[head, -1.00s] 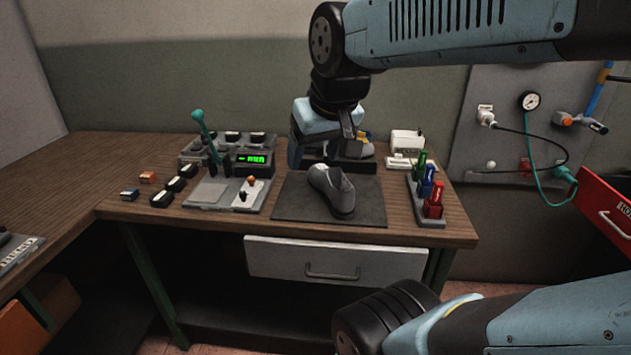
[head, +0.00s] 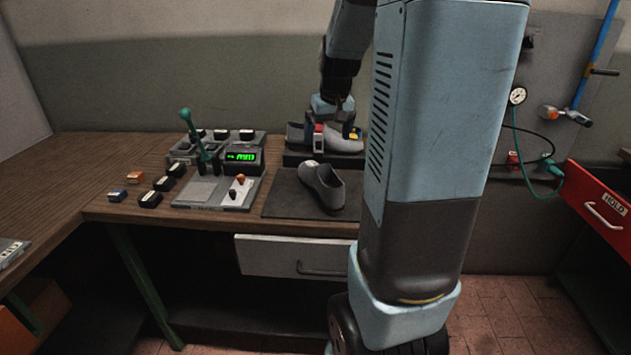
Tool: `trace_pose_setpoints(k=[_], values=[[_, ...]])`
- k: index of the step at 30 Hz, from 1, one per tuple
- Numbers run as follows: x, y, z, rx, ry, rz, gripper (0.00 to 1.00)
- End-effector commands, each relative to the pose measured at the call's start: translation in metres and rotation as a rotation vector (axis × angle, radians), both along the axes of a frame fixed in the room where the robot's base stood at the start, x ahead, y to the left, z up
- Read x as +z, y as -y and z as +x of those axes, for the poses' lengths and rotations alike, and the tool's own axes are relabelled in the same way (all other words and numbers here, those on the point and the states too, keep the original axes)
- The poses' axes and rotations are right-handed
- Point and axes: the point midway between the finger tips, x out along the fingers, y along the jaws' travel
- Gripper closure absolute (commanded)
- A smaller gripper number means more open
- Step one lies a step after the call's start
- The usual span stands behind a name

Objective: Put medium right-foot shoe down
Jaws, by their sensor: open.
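A grey shoe (head: 323,187) rests on the dark mat (head: 283,200) at the front of the bench, beside the control panel. Its size and foot side cannot be read here. Behind it, another grey shoe (head: 345,143) sits on a low dark stand (head: 300,159), with part of a further grey shoe (head: 294,133) to its left. My gripper (head: 332,116) is open above the dark stand, behind the shoe on the mat and apart from that shoe. Its fingertips are small and partly lost against the stand's coloured tags.
The control panel (head: 195,192) has a green lever (head: 197,135) and a lit display (head: 241,156). Several small labelled blocks (head: 150,199) lie left of it. A white drawer (head: 292,256) is below the bench, and a red drawer (head: 597,206) juts out at right. My arm hides the bench's right end.

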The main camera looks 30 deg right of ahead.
Motion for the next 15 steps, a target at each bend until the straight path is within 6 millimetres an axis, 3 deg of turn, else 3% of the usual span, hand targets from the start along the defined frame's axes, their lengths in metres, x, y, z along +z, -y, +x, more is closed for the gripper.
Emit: trace_pose_setpoints(k=[5, 15], values=[[-0.015, 0.006, 0.006, -0.003, -0.006, 0.0, 0.0], [-0.068, 0.009, 0.022, -0.004, -0.006, 0.0, 0.0]])
